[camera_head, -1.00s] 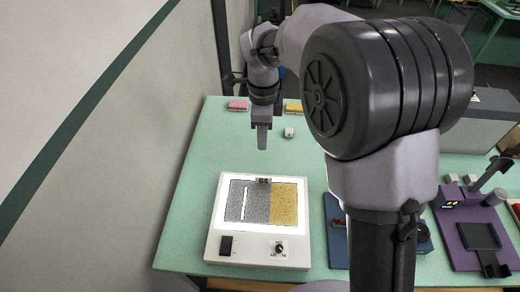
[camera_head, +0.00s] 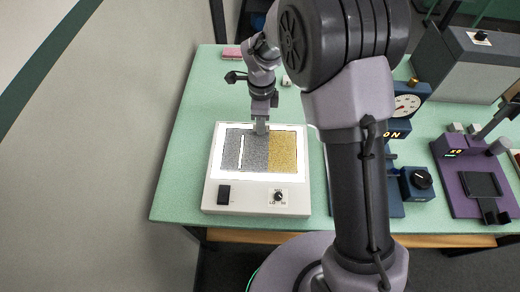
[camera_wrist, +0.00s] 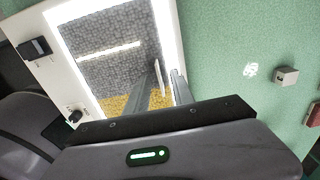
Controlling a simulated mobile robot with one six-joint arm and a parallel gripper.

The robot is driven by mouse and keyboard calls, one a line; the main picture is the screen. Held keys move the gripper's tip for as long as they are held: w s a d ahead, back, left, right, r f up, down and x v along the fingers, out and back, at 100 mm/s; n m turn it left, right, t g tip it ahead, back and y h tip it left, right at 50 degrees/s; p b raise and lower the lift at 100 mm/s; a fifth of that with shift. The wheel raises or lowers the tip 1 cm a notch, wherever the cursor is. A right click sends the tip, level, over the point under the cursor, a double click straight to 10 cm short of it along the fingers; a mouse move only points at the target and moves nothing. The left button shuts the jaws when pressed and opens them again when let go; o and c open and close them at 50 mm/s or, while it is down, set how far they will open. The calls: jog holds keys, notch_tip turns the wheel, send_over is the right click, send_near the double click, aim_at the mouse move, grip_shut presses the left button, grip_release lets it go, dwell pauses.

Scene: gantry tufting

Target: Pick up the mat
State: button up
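The mat (camera_head: 254,153) lies flat on the lit top of a white light box (camera_head: 214,188). It is grey on the left with a bright upright slit, and yellow on the right; it also shows in the wrist view (camera_wrist: 104,68). A thin pale upright tab (camera_wrist: 158,78) stands at the mat's edge. My gripper (camera_head: 261,130) points down at the mat's far edge. In the wrist view its two fingers (camera_wrist: 163,92) are apart, one on each side of the tab, with gaps visible. In the head view my gripper hides the tab.
A small pale cube (camera_wrist: 286,76) sits on the green table beyond the light box. A pink block (camera_head: 232,53) is at the far left. A blue device with a dial (camera_head: 405,105) and a purple stand (camera_head: 455,180) are to the right. A wall runs along the left.

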grip_shut()
dwell(1.3)
